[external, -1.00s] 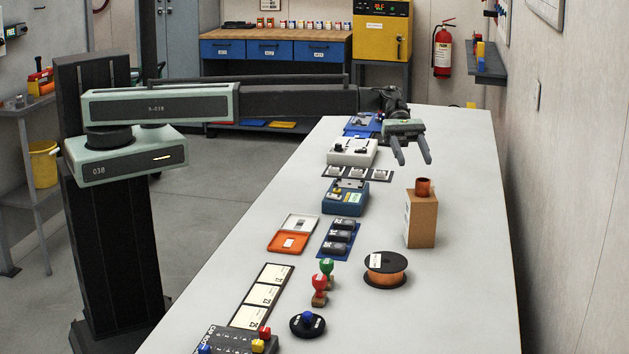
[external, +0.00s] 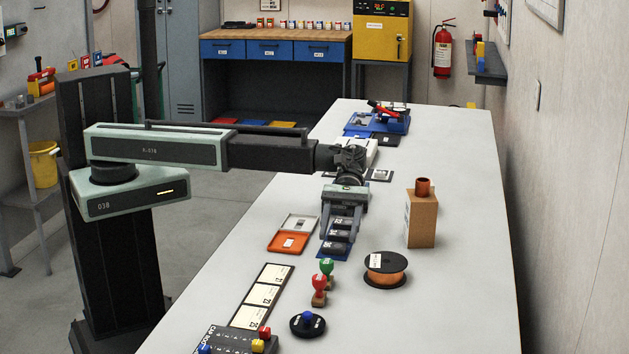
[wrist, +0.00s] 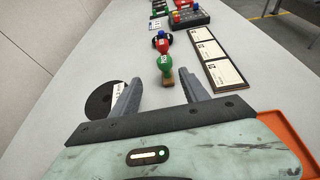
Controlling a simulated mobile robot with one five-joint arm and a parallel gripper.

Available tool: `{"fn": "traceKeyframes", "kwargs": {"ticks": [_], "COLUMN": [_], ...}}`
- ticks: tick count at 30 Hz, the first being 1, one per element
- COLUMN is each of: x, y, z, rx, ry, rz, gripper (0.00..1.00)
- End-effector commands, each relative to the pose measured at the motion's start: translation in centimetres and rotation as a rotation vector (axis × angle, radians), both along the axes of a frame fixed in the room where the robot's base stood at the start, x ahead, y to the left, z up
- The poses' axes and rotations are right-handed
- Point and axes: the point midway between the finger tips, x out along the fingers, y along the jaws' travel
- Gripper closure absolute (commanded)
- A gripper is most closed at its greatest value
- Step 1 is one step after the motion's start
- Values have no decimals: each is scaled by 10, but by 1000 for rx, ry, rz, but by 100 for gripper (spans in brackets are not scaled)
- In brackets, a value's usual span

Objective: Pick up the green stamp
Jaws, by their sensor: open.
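The green stamp (external: 327,267) stands upright on the white table, just behind the red stamp (external: 319,287). My gripper (external: 341,237) is open and empty. It hangs over the blue tray of black blocks (external: 341,249), behind the green stamp and apart from it. In the wrist view my gripper (wrist: 158,86) has its two fingers spread wide. The red stamp (wrist: 166,37) stands beyond the green one.
A copper wire spool (external: 386,268) sits right of the stamps, and a cardboard box (external: 421,222) with a copper cup stands behind it. A row of cards (external: 262,295) lies to the left. A black round stand with a blue knob (external: 307,324) is in front. An orange tray (external: 288,242) lies left of my gripper.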

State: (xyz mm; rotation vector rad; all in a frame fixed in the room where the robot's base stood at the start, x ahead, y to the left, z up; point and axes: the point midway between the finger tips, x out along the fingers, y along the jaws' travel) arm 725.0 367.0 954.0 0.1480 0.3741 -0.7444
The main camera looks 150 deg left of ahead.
Motion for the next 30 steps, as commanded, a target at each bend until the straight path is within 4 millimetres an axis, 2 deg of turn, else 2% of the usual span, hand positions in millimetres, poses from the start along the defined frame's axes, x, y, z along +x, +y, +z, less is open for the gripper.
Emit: {"fn": "traceKeyframes", "kwargs": {"ticks": [1,3,6,12,17,26,30], "x": [8,13,14,28,32,61,64], "y": [-13,-21,-23,-36,-40,-71,-75], "z": [-14,-15,-12,-21,-22,-39,-38], "rx": [0,0,0,1,0,0,0], "ry": [0,0,0,-1,0,0,0], "rz": [-20,-31,-34,-34,-33,-33,-31], "gripper": [47,47,47,47,47,47,47]}}
